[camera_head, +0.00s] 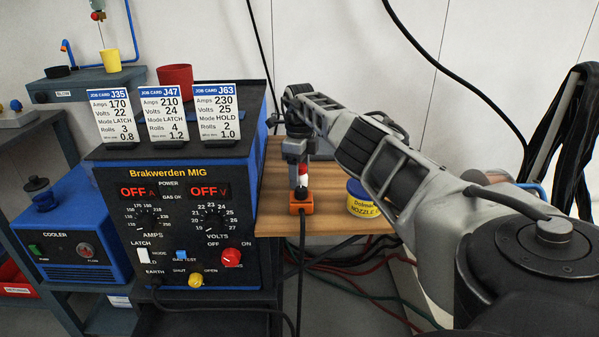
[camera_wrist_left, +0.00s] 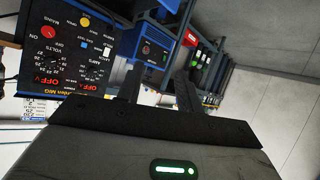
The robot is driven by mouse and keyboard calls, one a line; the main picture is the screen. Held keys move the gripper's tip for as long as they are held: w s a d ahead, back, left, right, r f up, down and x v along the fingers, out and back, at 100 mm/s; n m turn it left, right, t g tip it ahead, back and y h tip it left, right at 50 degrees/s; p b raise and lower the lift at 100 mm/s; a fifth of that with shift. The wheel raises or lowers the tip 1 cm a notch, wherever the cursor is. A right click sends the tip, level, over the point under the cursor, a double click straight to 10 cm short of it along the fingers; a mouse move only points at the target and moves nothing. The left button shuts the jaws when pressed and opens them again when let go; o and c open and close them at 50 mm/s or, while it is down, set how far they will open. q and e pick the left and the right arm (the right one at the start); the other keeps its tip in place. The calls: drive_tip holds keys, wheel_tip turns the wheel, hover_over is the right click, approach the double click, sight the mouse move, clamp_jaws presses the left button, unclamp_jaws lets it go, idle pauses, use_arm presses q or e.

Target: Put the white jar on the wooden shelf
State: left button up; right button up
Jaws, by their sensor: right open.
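The wooden shelf (camera_head: 334,190) is right of the welding machine in the head view. My right gripper (camera_head: 300,165) points down over its left part and is open. A small red-and-white piece (camera_head: 303,178) shows just below or between its fingers, above an orange block (camera_head: 301,204) on the shelf. I cannot tell whether this piece is the white jar or whether the gripper touches it. No other white jar is clearly visible. My left gripper (camera_wrist_left: 160,78) shows only in the left wrist view, with its dark fingers apart and nothing visible between them.
A blue-and-yellow nozzle tin (camera_head: 362,200) stands on the shelf beside my right arm. The welding machine (camera_head: 190,180) carries job cards and a red cup (camera_head: 176,76) on top. A black cable runs down from the orange block. The shelf's front middle is clear.

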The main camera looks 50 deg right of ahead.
sight(300, 166)
wheel_tip(300, 166, up, 12)
drive_tip(key=p, duration=0.1)
drive_tip(key=shift+p, duration=0.4)
drive_tip(key=shift+f, duration=0.1)
